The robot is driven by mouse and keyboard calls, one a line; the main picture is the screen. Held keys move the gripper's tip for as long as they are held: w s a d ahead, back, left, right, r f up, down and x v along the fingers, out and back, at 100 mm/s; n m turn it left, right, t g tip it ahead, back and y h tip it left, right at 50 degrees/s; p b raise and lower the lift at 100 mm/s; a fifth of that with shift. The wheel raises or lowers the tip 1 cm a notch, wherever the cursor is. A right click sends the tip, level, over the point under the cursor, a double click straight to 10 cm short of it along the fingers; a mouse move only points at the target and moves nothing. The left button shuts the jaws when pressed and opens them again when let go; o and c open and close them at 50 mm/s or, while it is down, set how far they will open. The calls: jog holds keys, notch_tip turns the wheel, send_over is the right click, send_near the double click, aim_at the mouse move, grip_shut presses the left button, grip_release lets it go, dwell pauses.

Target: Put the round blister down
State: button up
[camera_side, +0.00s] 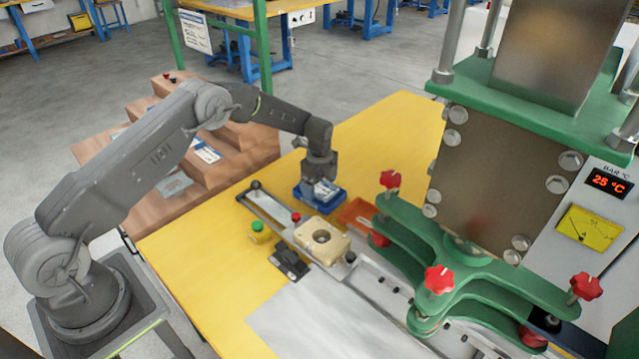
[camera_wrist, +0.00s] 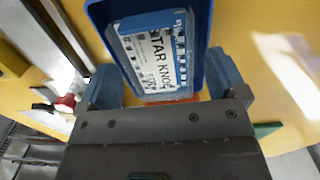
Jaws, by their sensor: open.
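My gripper (camera_side: 320,180) is over the blue tray (camera_side: 304,200) on the yellow table. In the wrist view, its two fingers stand apart (camera_wrist: 165,88), one on each side of the near end of the blue tray (camera_wrist: 97,15). A white and blue printed card (camera_wrist: 157,52) lies in the tray; part of its lettering reads "TAR KNO". I see nothing clearly held between the fingers. I cannot make out a round blister; a clear one may be too faint to see. The beige block with a round recess (camera_side: 335,243) sits on the slide rail, and I cannot tell whether its recess is empty.
The green press (camera_side: 470,270) with red knobs stands close to the right. An orange tray (camera_side: 357,211) lies beside the blue one. Wooden steps (camera_side: 250,150) hold cards at left. The yellow table behind is clear.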

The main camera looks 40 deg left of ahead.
notch_tip(320, 180, up, 12)
jog(key=shift+r, duration=0.25)
notch_tip(320, 180, up, 7)
jog(key=n, duration=0.2)
send_over(317, 195)
jog(key=s+d+r+n+t, duration=0.3)
jog(key=s+r+n, duration=0.4)
jog(key=s+r, duration=0.65)
jog(key=s+d+n+t, duration=0.2)
jog(key=s+n, duration=0.6)
jog(key=s, duration=1.3)
jog(key=shift+d+f+t, duration=0.25)
jog(key=shift+d+t, duration=0.05)
jog(key=shift+d, duration=0.25)
